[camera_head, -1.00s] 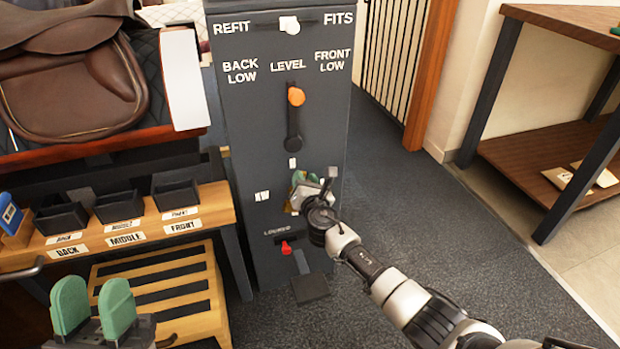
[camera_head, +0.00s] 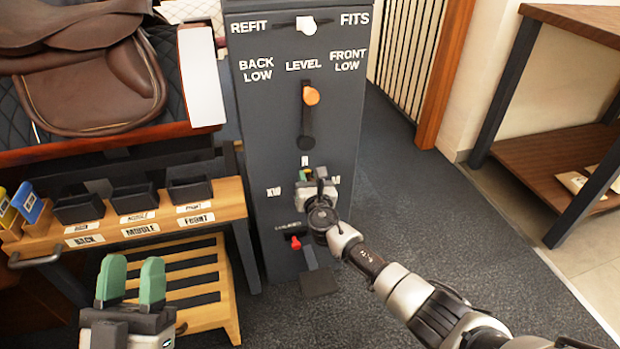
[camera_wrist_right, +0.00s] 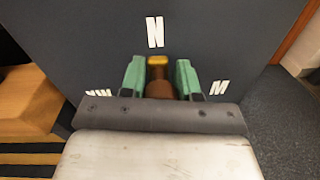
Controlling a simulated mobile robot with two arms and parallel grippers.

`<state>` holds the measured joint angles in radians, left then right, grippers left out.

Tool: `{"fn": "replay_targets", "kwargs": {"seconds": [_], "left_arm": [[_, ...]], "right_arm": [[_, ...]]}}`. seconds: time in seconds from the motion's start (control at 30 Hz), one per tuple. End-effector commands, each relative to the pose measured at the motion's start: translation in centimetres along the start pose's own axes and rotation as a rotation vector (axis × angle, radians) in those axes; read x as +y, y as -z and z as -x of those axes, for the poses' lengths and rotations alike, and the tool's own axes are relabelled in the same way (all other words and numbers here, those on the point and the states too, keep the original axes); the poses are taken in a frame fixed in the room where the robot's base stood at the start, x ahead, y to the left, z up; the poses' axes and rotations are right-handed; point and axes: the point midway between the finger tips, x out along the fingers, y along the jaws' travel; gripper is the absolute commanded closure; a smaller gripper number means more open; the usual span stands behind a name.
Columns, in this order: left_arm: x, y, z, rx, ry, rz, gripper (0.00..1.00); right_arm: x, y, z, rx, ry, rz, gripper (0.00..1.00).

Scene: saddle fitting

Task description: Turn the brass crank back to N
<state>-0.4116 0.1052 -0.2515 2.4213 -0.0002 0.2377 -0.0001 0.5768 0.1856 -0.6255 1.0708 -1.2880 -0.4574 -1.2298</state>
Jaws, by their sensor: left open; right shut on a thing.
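The brass crank (camera_wrist_right: 157,63) is on the front of a dark grey post, with its yellow tip just below the white N (camera_wrist_right: 154,32) in the right wrist view. A brown part of it sits between the green fingers. My right gripper (camera_wrist_right: 160,80) is shut on the crank. In the head view my right gripper (camera_head: 311,175) is at the post, just under the N mark (camera_head: 304,160), and hides most of the crank. My left gripper (camera_head: 131,282) is open and empty, at the lower left in front of a slatted wooden step.
The post (camera_head: 345,110) also carries an orange-knobbed level lever (camera_head: 311,96), a white slider knob (camera_head: 306,25) and a red lever (camera_head: 296,243). A wooden bench (camera_head: 228,200) with black bins and a saddle (camera_head: 90,90) stand left. Carpet is clear right of the post.

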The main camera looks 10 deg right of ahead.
Motion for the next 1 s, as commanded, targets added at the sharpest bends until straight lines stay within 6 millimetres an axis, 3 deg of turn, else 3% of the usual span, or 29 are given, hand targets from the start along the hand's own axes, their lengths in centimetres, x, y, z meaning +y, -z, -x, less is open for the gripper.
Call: {"fn": "replay_targets", "kwargs": {"seconds": [0.1, 0.13, 0.3, 0.67, 1.0], "left_arm": [[0.0, 0.0, 0.0, 0.0, 0.0, 0.0, 0.57], [0.0, 0.0, 0.0, 0.0, 0.0, 0.0, 0.57], [0.0, 0.0, 0.0, 0.0, 0.0, 0.0, 0.57], [0.0, -0.2, -0.1, -0.023, 0.0, 0.0, 0.57], [-0.8, -4.2, 0.8, -0.388, 0.018, -0.015, 0.57]], "right_arm": [[0.2, 0.1, 0.1, 0.002, -0.004, 0.003, 1.0], [0.2, 0.1, 0.1, 0.002, -0.004, 0.003, 0.66], [0.1, 0.1, 0.0, 0.001, -0.003, 0.002, 0.44], [0.0, 0.0, 0.3, 0.001, -0.002, 0.001, 0.44], [0.1, -0.1, 3.7, 0.002, -0.002, 0.001, 0.44]]}}
